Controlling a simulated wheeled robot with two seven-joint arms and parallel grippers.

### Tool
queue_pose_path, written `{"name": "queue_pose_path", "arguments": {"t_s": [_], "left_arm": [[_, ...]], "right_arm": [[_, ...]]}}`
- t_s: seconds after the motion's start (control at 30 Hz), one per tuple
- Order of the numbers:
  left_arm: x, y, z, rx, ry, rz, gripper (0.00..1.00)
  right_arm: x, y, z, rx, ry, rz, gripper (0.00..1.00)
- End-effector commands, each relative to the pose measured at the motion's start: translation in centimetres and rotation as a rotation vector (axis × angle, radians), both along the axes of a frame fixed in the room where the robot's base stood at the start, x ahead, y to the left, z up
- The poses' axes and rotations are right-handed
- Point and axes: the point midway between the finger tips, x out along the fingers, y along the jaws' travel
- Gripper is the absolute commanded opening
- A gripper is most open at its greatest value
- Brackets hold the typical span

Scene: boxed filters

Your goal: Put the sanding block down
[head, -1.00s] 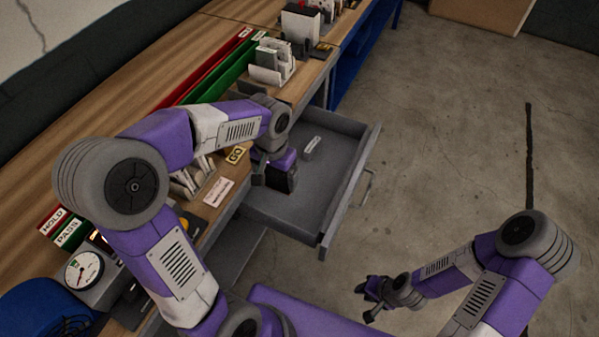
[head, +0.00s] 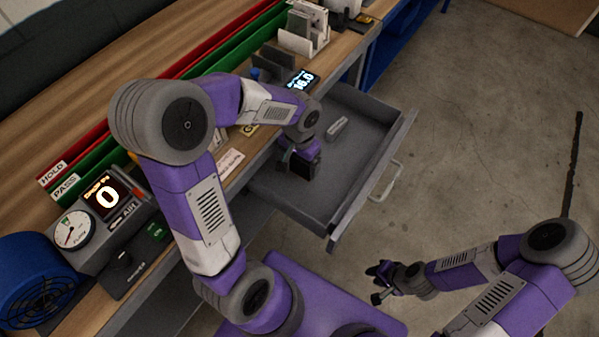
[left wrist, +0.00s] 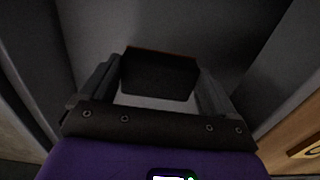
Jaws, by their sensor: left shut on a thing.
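The sanding block is a dark block (left wrist: 158,75) with a reddish upper edge, seen between the fingers in the left wrist view. My left gripper (left wrist: 157,88) is shut on it. In the head view my left gripper (head: 299,166) points down inside the open grey drawer (head: 375,178), near its bench-side end. The gripper and arm mostly hide the block there, and I cannot tell whether it touches the drawer floor. My right gripper (head: 378,284) is out over the floor, away from the drawer, with its fingers apart and empty.
A small grey item (head: 337,128) lies in the drawer beyond my left gripper. The drawer floor around it is clear. The wooden bench holds red (head: 120,134) and green (head: 133,150) trays, a gauge (head: 72,230), a lit display (head: 105,196) and a blue fan (head: 38,280).

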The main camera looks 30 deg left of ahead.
Motion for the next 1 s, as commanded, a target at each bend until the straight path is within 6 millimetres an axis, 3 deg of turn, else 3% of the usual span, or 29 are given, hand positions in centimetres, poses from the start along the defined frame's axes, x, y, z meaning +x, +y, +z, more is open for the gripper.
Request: {"name": "queue_pose_path", "arguments": {"t_s": [0.37,0.77,0.8,0.83,1.0], "left_arm": [[-0.1,0.0,-4.6,0.0,0.003,0.0,0.57],[0.0,0.0,-5.0,0.0,0.0,0.0,0.57],[0.0,0.0,-4.9,0.0,0.0,0.0,0.96],[0.0,0.0,-4.9,0.0,0.0,0.0,1.0],[0.0,0.0,-4.9,0.0,0.0,0.0,1.0]], "right_arm": [[0.0,0.0,-1.8,0.0,0.0,0.0,0.29],[0.0,0.0,-2.1,0.0,0.0,0.0,0.29],[0.0,0.0,-2.0,0.0,0.0,0.0,0.29],[0.0,0.0,-2.0,0.0,0.0,0.0,0.29],[0.0,0.0,-2.0,0.0,0.0,0.0,0.29]]}}
